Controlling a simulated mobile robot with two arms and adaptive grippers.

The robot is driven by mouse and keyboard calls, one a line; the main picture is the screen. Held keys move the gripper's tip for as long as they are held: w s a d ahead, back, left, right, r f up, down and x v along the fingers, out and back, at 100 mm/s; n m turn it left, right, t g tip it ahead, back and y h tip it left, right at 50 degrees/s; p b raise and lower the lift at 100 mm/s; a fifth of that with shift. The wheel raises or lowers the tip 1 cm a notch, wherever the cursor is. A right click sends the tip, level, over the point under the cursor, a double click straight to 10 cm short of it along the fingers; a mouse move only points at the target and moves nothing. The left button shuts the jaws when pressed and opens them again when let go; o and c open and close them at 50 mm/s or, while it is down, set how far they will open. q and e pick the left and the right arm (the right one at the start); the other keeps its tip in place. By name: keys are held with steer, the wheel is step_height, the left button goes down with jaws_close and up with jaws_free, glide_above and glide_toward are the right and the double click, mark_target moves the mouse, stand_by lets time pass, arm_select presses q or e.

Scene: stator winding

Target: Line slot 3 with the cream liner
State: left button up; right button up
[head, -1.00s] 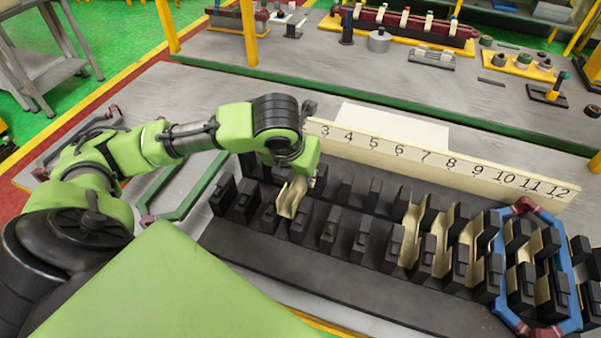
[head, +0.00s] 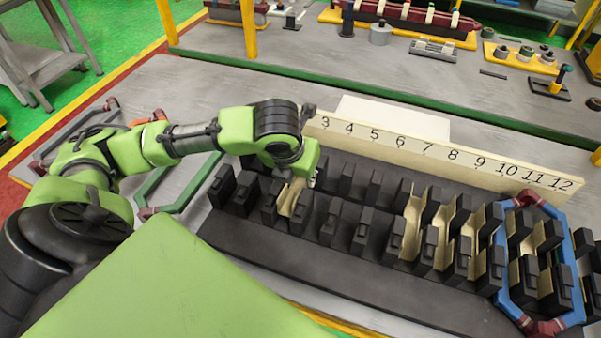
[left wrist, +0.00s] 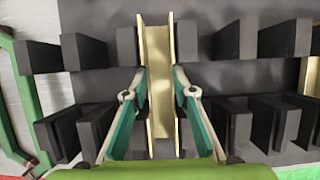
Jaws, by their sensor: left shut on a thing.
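The cream liner (head: 291,196) is a folded channel standing between two rows of black stator teeth (head: 332,222), near the left end of the block. In the left wrist view, the liner (left wrist: 160,78) runs lengthwise between neighbouring teeth in both rows. My left gripper (left wrist: 158,92) has its teal fingers on both sides of the liner, shut on it. In the head view the left gripper (head: 305,170) hangs over the far part of the liner and hides it. How deep the liner sits is hard to tell. My right gripper is not in view.
A number board (head: 427,150) marked from 3 to 12 stands behind the teeth. Other cream liners (head: 412,228) line slots further right. A blue coil with dark red corners (head: 503,270) surrounds teeth at the right end. A green coil (head: 180,195) lies on the table at left.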

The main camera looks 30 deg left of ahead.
arm_select(q)
steer(key=shift+f, duration=0.7)
steer(key=shift+f, duration=0.45)
stand_by(0.9)
steer(key=o, duration=0.9)
steer(key=shift+r, duration=0.1)
steer(key=shift+r+p, duration=0.65)
steer(key=shift+p, duration=0.5)
